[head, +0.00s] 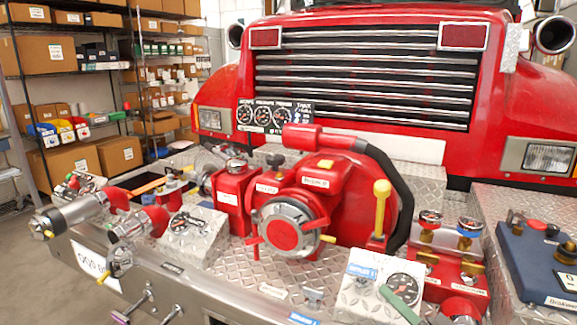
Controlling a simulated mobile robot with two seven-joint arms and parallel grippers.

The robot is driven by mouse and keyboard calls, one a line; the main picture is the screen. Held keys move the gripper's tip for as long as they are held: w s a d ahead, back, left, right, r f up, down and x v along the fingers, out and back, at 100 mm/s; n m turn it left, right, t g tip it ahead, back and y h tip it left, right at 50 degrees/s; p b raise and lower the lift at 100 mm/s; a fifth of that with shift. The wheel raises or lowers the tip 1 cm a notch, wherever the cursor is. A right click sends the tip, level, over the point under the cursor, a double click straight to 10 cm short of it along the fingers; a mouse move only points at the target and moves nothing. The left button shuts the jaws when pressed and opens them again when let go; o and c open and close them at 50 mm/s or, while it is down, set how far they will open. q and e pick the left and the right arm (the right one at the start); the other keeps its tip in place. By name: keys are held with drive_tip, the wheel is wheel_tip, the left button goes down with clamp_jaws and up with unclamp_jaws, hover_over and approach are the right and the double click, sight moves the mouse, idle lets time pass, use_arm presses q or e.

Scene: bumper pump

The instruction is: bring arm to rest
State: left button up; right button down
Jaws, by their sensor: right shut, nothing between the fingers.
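Neither of my grippers nor my arms can be made out in the head view, so where they are and how their jaws stand does not show. The red pump (352,205) sits in the middle of the metal bumper deck, with a round silver-and-red cap (287,226) on its front. A black hose (385,175) curves over its right side from a red cylinder (301,138). A yellow-knobbed lever (381,205) stands upright to the right of the cap.
Silver outlets (75,212) with red parts stick out at the left. A gauge panel (375,285) with a green handle (399,289) stands at the front. Red gauge block (440,262) and blue box (530,258) are at the right. The truck grille (360,75) closes the back.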

drive_tip(key=s+a+f+n+g+h, duration=0.3)
drive_tip(key=s+f+n+g, duration=0.3)
drive_tip(key=s+f, duration=0.7)
drive_tip(key=s+d+f+n+g+h, duration=0.15)
drive_tip(key=s+f+g, duration=0.25)
drive_tip(key=s, duration=0.4)
drive_tip(key=s+d+f+g+h, duration=0.3)
drive_tip(key=s, duration=0.4)
use_arm(q)
wheel_tip(320, 180, up, 7)
drive_tip(key=p, duration=0.6)
drive_tip(key=shift+w+a+f+p, duration=0.15)
drive_tip(key=shift+w+a+p, duration=0.1)
drive_tip(key=shift+w+p, duration=0.1)
use_arm(e)
drive_tip(key=w+a+f+t+y, duration=0.1)
drive_tip(key=w+a+f+t, duration=0.3)
drive_tip(key=f+t, duration=0.1)
drive_tip(key=shift+a+n+y, duration=0.15)
drive_tip(key=shift+n+y, duration=0.2)
